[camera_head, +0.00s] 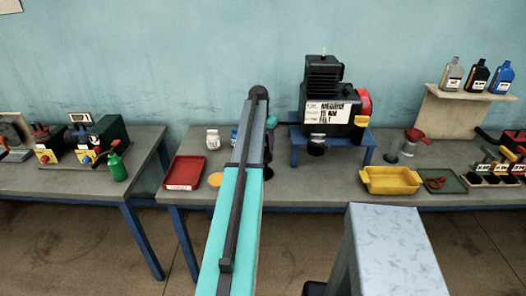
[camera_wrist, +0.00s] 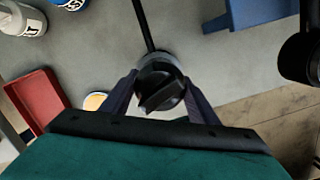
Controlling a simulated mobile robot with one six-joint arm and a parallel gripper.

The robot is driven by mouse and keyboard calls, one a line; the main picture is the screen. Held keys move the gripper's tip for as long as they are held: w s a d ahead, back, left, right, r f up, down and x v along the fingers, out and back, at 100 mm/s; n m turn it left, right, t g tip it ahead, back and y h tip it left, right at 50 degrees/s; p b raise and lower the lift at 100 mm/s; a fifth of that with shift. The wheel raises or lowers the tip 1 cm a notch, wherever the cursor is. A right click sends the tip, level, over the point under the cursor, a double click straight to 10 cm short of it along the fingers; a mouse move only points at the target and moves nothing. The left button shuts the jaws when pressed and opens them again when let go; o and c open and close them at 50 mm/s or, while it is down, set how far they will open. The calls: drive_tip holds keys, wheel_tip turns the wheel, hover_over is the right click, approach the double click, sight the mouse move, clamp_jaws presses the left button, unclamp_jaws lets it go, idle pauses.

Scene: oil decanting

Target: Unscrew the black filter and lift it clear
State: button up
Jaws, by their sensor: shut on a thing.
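My gripper (camera_wrist: 159,92) is shut on a dark round piece (camera_wrist: 160,85) with a raised black bar across its top and a lighter rim; a finger sits on each side of it. A thin black rod runs from it to the top of the wrist view. I cannot tell whether this piece is the black filter. In the head view, my arm hides the gripper. A black cylinder (camera_head: 316,150) shows under the front of the black engine (camera_head: 322,105), on the blue stand (camera_head: 366,150). A black rounded cylinder (camera_wrist: 298,58) also shows at the right of the wrist view.
A red tray (camera_head: 184,172) and yellow-orange disc (camera_head: 214,181) lie left of my arm, with a white jar (camera_head: 212,138) behind.

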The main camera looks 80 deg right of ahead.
drive_tip(key=o, duration=1.2)
drive_tip(key=shift+o, duration=0.2)
drive_tip(key=shift+r+p, duration=1.45)
drive_tip(key=shift+r, duration=1.6)
